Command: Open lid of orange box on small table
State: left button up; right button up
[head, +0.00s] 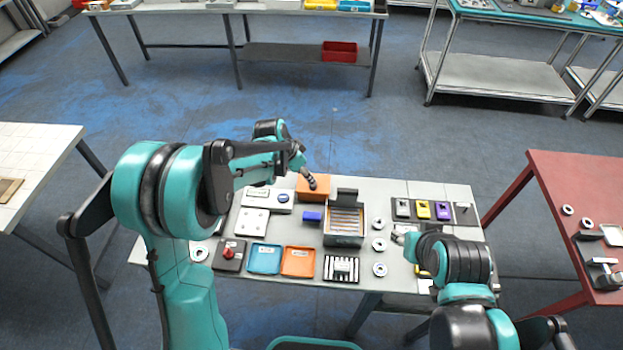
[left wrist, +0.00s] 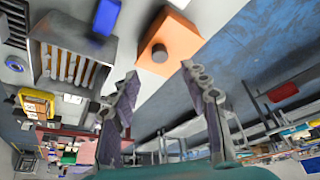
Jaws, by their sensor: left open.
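The orange box (head: 323,187) stands at the back of the small table (head: 376,274), left of the grey slotted tray. In the left wrist view its orange top (left wrist: 178,36) shows a dark round knob (left wrist: 159,53), and the lid looks closed. My left gripper (head: 312,184) is over the box in the head view. In the left wrist view its fingers (left wrist: 165,100) are spread with nothing between them, and the knob lies ahead of the gap. My right gripper (head: 398,237) is low over the table's right side; its fingers are too small to read.
The grey slotted tray (head: 344,239) and a blue block (head: 312,217) stand close to the box. Blue (head: 264,259) and orange (head: 298,262) flat trays lie at the front. Several coloured devices (head: 422,209) sit at the back right. A red table (head: 560,190) stands at the right.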

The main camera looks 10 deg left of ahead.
pick_arm(q)
jog(key=b+x, duration=0.1)
jog(key=x, duration=0.7)
jog(key=shift+r, duration=0.1)
grip_shut()
